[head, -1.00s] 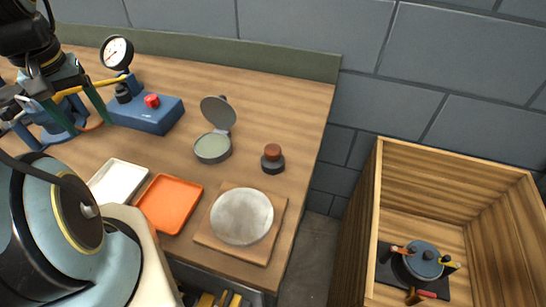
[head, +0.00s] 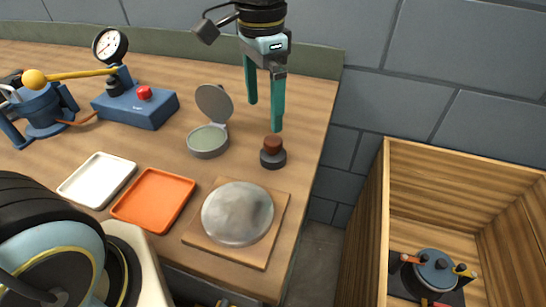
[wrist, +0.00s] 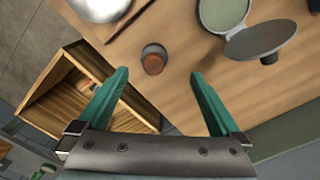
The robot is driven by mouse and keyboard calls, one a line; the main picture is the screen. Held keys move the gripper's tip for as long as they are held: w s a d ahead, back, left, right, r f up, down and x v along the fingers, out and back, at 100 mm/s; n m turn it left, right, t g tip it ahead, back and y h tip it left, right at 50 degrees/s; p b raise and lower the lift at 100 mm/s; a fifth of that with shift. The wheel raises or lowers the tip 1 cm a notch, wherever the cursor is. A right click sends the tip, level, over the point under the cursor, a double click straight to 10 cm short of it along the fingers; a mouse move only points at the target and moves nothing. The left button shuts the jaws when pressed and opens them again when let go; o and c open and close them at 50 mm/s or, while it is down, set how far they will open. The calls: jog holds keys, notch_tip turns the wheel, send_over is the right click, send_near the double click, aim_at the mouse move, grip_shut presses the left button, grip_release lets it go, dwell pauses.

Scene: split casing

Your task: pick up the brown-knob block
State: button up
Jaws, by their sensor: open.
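The brown-knob block (head: 273,153) stands upright on the wooden table near its right edge. It has a dark round base and a brown knob on top. It also shows in the wrist view (wrist: 153,61), ahead of the fingertips and roughly between their lines. My gripper (head: 264,114) is open and empty, with two teal fingers pointing down above and slightly behind the block. The fingers also show spread wide in the wrist view (wrist: 159,75). Nothing is between them.
A hinged round grey case (head: 208,142) stands open left of the block. A round grey disc on a wooden board (head: 190,236) lies in front. An orange tray (head: 153,200), a white tray (head: 97,180) and a blue gauge unit (head: 137,108) are further left. An open wooden crate (head: 450,150) stands right of the table.

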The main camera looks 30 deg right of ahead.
aim_at(273, 140)
jog(key=shift+s+d+f, duration=0.15)
jog(key=shift+s+d, duration=0.05)
jog(key=shift+s, duration=0.2)
notch_tip(273, 140, down, 6)
jog(key=shift+r, duration=0.25)
jog(key=shift+s+d+f+p, duration=0.1)
jog(key=shift+d+f+p, duration=0.15)
jog(key=shift+f, duration=1)
jog(key=shift+s+d+f+p, duration=0.15)
jog(key=shift+f+p, duration=0.1)
jog(key=shift+f, duration=1)
jog(key=shift+w, duration=0.1)
jog(key=shift+c, duration=0.4)
grip_shut()
